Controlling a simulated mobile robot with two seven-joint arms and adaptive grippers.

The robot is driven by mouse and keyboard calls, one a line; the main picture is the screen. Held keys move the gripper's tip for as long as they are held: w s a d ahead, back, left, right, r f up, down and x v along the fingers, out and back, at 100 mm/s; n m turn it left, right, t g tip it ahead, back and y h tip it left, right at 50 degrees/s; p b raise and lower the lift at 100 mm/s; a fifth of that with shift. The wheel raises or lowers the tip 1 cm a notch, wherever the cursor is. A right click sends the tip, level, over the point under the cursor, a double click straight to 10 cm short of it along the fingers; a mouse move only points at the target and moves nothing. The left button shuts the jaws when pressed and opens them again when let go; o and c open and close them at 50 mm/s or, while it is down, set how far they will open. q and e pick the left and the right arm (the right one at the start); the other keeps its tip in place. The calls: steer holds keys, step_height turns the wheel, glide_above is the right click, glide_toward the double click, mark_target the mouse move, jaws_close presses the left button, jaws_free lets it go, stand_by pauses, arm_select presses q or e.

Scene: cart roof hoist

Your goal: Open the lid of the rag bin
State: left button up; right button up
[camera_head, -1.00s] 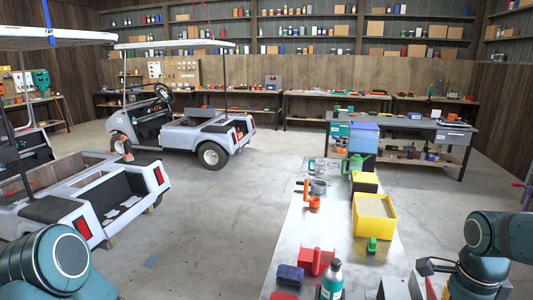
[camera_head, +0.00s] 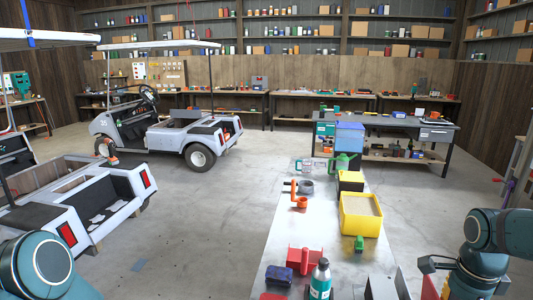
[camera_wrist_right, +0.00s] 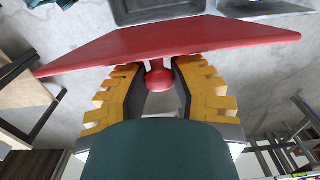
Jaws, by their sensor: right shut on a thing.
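In the right wrist view, a broad red lid (camera_wrist_right: 170,41) with a round red knob (camera_wrist_right: 159,79) lies across my right gripper (camera_wrist_right: 160,72). Its yellow-padded fingers are shut around the knob from both sides. The concrete floor shows around the lid. I see no bin body directly under it. In the head view my right forearm is at the lower right, and the gripper there is largely cut off or hidden. My left arm shows at the lower left; its gripper is out of frame.
A long metal bench (camera_head: 285,225) holds a yellow bin (camera_head: 361,228), a red part (camera_head: 304,262) and a bottle (camera_head: 320,279). Grey open trays (camera_wrist_right: 160,19) show beyond the lid. Carts (camera_head: 180,130) stand at the left. Floor between carts and bench (camera_head: 210,210) is mostly clear.

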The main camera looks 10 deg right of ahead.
steer(key=shift+s+d, duration=0.1)
steer(key=shift+d, duration=0.25)
steer(key=shift+s+d, duration=0.25)
steer(key=shift+d, duration=0.75)
steer(key=shift+s+d+f, duration=0.1)
steer(key=shift+s+d, duration=0.15)
steer(key=shift+d, duration=0.55)
steer(key=shift+s+d+f, duration=0.1)
steer(key=shift+s+d, duration=0.05)
steer(key=shift+d, duration=0.3)
steer(key=shift+s+d+f, duration=0.1)
steer(key=shift+s+d, duration=0.05)
steer(key=shift+d, duration=0.3)
